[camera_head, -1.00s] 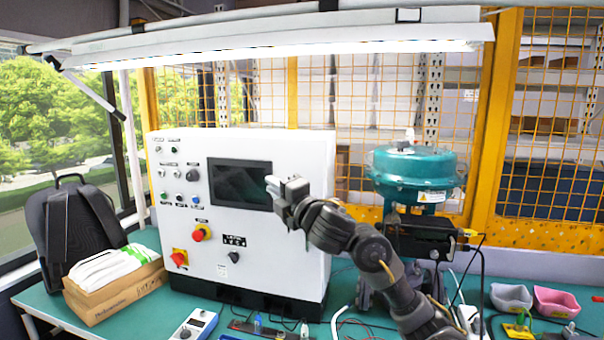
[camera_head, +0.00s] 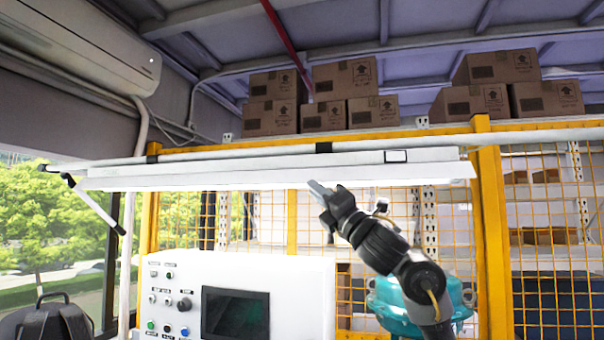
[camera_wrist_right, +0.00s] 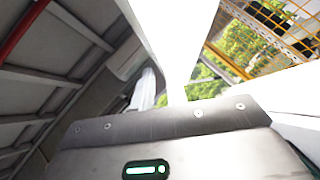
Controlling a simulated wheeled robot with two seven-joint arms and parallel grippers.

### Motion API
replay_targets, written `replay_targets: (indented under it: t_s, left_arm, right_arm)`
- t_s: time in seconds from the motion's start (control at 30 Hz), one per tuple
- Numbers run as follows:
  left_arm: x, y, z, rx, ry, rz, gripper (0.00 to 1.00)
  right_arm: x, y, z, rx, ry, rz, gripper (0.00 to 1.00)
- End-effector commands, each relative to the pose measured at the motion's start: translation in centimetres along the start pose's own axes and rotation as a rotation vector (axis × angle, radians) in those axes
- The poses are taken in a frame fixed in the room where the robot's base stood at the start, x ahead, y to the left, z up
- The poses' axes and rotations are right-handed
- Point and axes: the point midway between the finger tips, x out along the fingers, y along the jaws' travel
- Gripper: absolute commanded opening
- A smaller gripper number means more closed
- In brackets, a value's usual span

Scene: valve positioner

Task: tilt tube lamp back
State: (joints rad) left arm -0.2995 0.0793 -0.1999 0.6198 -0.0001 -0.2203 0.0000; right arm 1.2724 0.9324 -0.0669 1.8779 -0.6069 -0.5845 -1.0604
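The tube lamp (camera_head: 230,176) is a long white bar with a glowing underside, running across the middle of the head view in front of the yellow mesh fence. My right gripper (camera_head: 316,188) points up, its tips at the lamp's lower edge, right of the lamp's middle. I cannot tell whether they touch it or whether the fingers are open. In the right wrist view, a bright white shape, likely the lamp (camera_wrist_right: 182,40), fills the top centre above the gripper's grey body. The fingers cannot be made out there. My left gripper is not in view.
A white control cabinet (camera_head: 300,285) with a dark screen stands below the lamp. A teal actuator (camera_head: 385,300) is partly behind my right arm. A pale rail (camera_head: 250,153) runs along the lamp's top. Cardboard boxes (camera_head: 270,118) sit high behind the fence.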

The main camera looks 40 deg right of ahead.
Motion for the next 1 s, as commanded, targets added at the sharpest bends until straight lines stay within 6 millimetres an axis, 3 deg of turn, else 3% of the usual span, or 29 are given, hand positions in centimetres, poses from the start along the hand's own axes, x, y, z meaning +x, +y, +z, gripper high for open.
replay_targets:
  t_s: [0.03,0.2,0.4,0.73,0.87,1.0]
  left_arm:
    - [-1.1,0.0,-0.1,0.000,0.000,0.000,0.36]
    - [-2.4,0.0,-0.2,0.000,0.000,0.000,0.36]
    - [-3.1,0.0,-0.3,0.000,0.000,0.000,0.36]
    - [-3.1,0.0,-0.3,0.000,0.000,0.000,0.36]
    - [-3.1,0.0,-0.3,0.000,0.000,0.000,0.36]
    - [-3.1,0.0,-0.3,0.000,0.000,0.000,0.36]
  right_arm:
    - [1.4,0.3,0.2,0.004,0.002,-0.001,0.14]
    - [4.2,0.3,0.2,0.004,0.001,-0.001,0.14]
    - [5.9,0.1,0.0,0.001,0.001,-0.001,0.14]
    - [6.2,0.0,-0.1,0.000,0.000,-0.001,0.14]
    - [6.2,0.0,-0.1,0.000,0.000,-0.001,0.00]
    - [6.2,0.0,-0.1,0.000,0.000,-0.001,0.00]
